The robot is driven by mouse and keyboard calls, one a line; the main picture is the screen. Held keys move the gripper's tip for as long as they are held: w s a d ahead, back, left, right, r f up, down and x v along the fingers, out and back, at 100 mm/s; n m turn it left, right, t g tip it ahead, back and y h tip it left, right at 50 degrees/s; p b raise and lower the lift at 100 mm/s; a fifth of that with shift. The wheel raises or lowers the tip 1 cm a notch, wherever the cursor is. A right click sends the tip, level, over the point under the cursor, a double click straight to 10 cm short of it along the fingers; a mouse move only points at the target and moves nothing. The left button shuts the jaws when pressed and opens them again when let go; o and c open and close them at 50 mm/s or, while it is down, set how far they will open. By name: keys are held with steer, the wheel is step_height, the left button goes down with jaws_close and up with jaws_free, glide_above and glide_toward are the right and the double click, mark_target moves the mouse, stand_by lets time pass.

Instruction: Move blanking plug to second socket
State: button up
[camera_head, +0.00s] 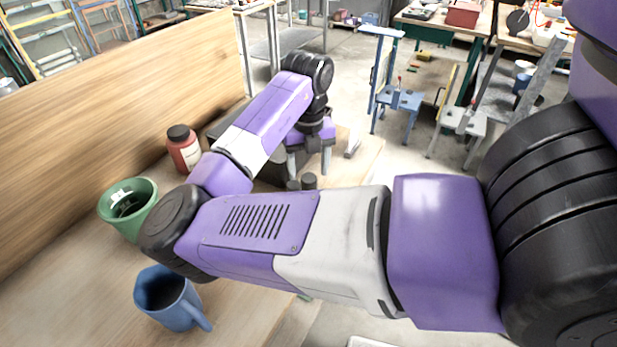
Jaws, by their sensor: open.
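My gripper (309,173) is at the far end of the bench, pointing down. Its two pale fingers stand apart, so it is open. Just below and between the fingers is a small dark cylinder (309,181), which may be the blanking plug. A second dark round piece (293,185) is beside it to the left. I cannot tell whether the fingers touch either piece. A dark block (268,174) is partly hidden behind my arm. No socket can be made out clearly.
A red bottle with a black cap (184,150), a green pot (128,209) and a blue mug (170,298) stand on the wooden bench (60,300), left of my arm. A wooden panel (110,110) rises along its left side. A small metal piece (353,146) lies right of my gripper.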

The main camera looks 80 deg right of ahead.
mark_target(309, 176)
steer(key=shift+r, duration=2.25)
